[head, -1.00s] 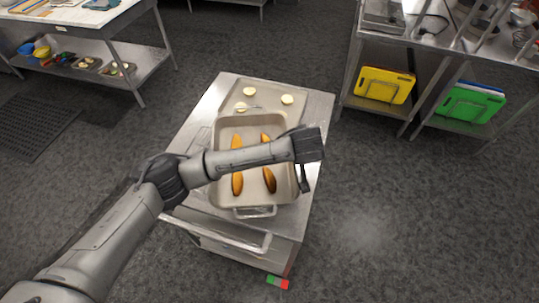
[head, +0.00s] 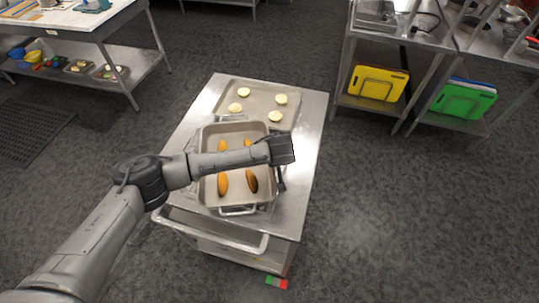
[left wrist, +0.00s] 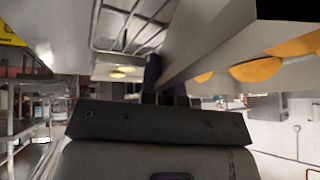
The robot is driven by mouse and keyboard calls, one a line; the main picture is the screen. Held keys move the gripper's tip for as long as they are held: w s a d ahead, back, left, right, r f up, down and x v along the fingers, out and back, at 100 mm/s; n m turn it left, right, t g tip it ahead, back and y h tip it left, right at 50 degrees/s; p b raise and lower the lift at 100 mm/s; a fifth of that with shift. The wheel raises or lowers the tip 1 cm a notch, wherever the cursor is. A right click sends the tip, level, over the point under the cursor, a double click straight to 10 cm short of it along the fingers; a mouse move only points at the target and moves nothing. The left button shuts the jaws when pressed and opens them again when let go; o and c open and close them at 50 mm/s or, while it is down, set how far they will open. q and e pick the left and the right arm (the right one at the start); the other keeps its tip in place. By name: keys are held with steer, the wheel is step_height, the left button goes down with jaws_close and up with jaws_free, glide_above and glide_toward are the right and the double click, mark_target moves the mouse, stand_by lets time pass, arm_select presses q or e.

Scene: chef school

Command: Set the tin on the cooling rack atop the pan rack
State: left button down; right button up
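The tin (head: 207,188) is a deep, light metal pan with several long golden loaves in it, over the front half of the metal pan rack (head: 306,150). My left arm reaches across the tin from the left. My left gripper (head: 281,180) is at the tin's right side, its fingers pinching the side wall; this also shows in the left wrist view (left wrist: 158,82). The wire cooling rack (left wrist: 94,28) shows beside the tin in the left wrist view; in the head view the tin mostly hides it. I cannot tell if the tin touches it. My right gripper is out of view.
A shallow tray (head: 262,98) with several pale rounds lies on the rear of the pan rack. A worktable (head: 110,25) stands back left. Steel shelving with a yellow board (head: 378,84) and a green board (head: 463,100) stands at the right.

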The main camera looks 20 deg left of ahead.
arm_select(q)
steer(key=shift+f, duration=0.2)
steer(key=c, duration=1.8)
jaws_free()
steer(key=shift+f, duration=0.15)
steer(key=o, duration=0.5)
steer(key=shift+c, duration=0.2)
steer(key=v, duration=1.2)
steer(key=shift+p, duration=0.45)
